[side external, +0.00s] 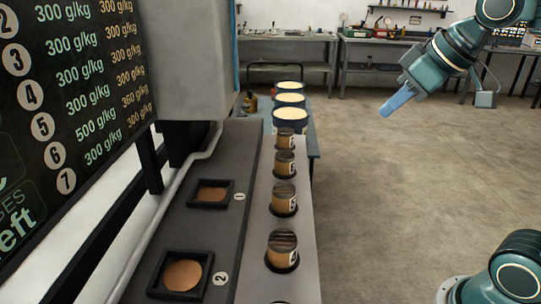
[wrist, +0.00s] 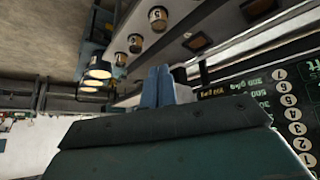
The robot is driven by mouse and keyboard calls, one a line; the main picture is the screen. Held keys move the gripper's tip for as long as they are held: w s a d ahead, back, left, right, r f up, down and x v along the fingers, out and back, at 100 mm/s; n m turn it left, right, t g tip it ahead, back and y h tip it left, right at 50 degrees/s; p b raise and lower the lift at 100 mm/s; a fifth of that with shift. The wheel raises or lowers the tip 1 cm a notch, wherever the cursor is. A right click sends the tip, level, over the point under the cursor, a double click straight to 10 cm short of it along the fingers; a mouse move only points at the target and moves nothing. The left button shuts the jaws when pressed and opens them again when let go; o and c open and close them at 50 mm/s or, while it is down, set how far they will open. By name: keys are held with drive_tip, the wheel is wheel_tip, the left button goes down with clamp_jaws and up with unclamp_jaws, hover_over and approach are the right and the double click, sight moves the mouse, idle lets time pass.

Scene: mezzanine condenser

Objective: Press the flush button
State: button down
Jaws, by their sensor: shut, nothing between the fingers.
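I cannot make out a flush button in either view. My gripper (side external: 388,106) hangs in the air at the upper right of the side view, its blue fingers pointing down and left, well to the right of the grey bench and touching nothing. In the wrist view the two blue fingers (wrist: 158,72) are together, with nothing between them. Two black square frames with brown round centres are set in the bench: one marked 1 (side external: 211,194) and one marked 2 (side external: 182,275).
Several numbered jars (side external: 284,198) stand in holes along a grey strip (side external: 303,235). Dark-rimmed tubs with pale contents (side external: 289,99) stand behind them. A black board with numbers (side external: 75,85) is at left. Workbenches (side external: 285,38) line the back wall. The floor (side external: 400,190) is clear.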

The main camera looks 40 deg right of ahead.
drive_tip(key=w+d+r+n+t, duration=0.1)
drive_tip(key=w+d+t, duration=0.1)
drive_tip(key=w+d, duration=0.6)
drive_tip(key=w+d+r+n+t, duration=0.1)
drive_tip(key=w+d+n, duration=0.15)
drive_tip(key=w, duration=1.05)
drive_tip(key=w+d+f+t, duration=0.25)
drive_tip(key=w+d, duration=0.25)
drive_tip(key=d, duration=0.5)
drive_tip(key=w+d+f+t, duration=0.25)
drive_tip(key=w+d, duration=0.25)
drive_tip(key=d, duration=0.6)
wheel_tip(320, 180, down, 48)
drive_tip(key=shift+s+a+f+n, duration=0.2)
drive_tip(key=shift+f+n, duration=0.05)
drive_tip(key=shift+n, duration=0.1)
drive_tip(key=shift+w+a, duration=0.1)
drive_tip(key=w+a, duration=0.6)
drive_tip(key=shift+w+a, duration=0.15)
drive_tip(key=shift+w, duration=0.05)
idle(0.6)
